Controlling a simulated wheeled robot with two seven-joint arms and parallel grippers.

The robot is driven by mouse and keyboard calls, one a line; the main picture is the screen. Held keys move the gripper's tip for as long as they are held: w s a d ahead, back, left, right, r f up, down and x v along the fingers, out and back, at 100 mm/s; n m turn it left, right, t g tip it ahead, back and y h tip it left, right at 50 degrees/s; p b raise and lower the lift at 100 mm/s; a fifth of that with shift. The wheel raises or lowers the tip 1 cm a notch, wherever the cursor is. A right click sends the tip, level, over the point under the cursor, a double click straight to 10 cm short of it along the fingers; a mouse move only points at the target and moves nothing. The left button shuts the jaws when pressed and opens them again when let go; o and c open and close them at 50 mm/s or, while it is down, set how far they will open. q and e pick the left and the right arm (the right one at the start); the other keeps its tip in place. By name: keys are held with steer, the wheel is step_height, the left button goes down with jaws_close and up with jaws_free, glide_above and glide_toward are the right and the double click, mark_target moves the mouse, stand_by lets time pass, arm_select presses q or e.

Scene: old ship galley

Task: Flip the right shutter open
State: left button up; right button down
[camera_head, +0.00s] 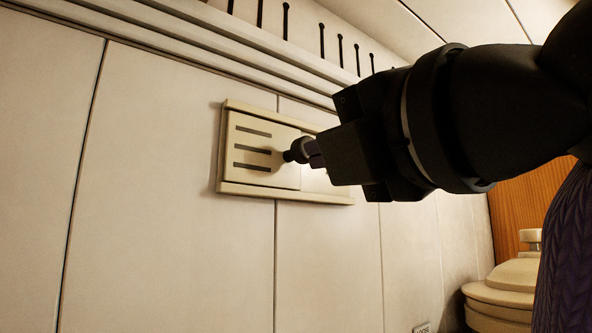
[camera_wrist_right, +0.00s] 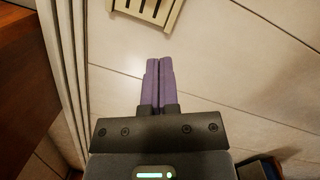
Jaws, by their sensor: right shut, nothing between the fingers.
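A cream shutter panel (camera_head: 262,178) with several dark slots sits in a railed frame (camera_head: 240,190) on the pale wall. A dark round knob (camera_head: 290,156) shows at the slotted panel's right side. The frame's right part is plain and bright, and mostly hidden behind my right gripper (camera_head: 317,155). That gripper comes in from the right, its tips close to the knob in the picture; I cannot tell whether they touch. In the right wrist view its purple fingers (camera_wrist_right: 158,64) are shut together and empty, pointing at the slotted panel (camera_wrist_right: 150,10). My left gripper is out of view.
A ledge (camera_head: 190,40) runs along the wall above the frame, with several dark slots over it. A cream rounded fixture (camera_head: 505,290) stands at lower right before a wooden panel (camera_head: 520,205). The wall left of and below the frame is clear.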

mark_target(297, 156)
steer(key=w+r+p, duration=0.1)
steer(key=w+p, duration=0.1)
steer(key=w, duration=0.1)
steer(key=w+a+r+p, duration=0.1)
steer(key=w+p, duration=0.2)
steer(key=w, duration=0.1)
steer(key=w+a+r+p, duration=0.1)
steer(key=w+p, duration=0.2)
steer(key=shift+w+a, duration=0.25)
steer(key=shift+w, duration=0.15)
steer(key=shift+w+d, duration=0.1)
steer(key=shift+d, duration=0.15)
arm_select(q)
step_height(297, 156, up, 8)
arm_select(e)
steer(key=shift+a+f, duration=0.1)
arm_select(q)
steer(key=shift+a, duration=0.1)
